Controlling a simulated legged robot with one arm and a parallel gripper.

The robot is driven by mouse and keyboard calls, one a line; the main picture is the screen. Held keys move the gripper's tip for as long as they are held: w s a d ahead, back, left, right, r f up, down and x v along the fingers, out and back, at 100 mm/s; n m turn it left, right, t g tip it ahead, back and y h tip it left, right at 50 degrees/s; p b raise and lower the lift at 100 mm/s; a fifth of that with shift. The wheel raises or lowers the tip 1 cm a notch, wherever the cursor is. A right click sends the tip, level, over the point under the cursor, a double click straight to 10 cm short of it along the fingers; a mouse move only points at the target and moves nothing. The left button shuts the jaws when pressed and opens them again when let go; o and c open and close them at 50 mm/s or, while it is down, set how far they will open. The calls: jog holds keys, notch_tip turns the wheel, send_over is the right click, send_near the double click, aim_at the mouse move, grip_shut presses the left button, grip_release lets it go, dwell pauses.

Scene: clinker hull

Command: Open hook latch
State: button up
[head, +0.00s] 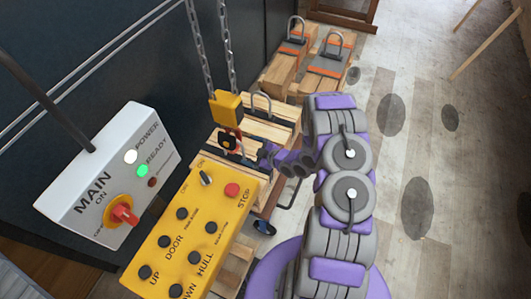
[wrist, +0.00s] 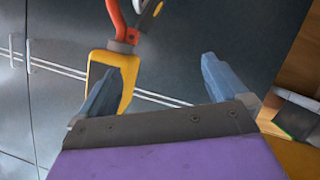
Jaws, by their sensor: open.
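A yellow hook block (head: 228,104) hangs on two chains at the upper middle of the head view. A red-orange hook (head: 229,139) with dark parts hangs below it. In the wrist view the yellow block (wrist: 124,62) is left of centre, with the orange hook (wrist: 116,20) at the top edge. A black and yellow piece (wrist: 148,16), which looks like the latch, sits beside the hook and is partly cut off. My gripper (wrist: 160,85) is open and empty between its fingers. Its left finger overlaps the block in view; contact cannot be told. In the head view my gripper (head: 262,154) is just right of the hook.
A yellow control box (head: 190,228) with buttons and a white MAIN switch box (head: 105,172) stand in front at left. Wooden pallets with grey and orange shackled weights (head: 328,64) are behind the hook. A dark hull wall (head: 100,60) is at left.

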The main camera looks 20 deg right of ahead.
jog(key=shift+v, duration=2.5)
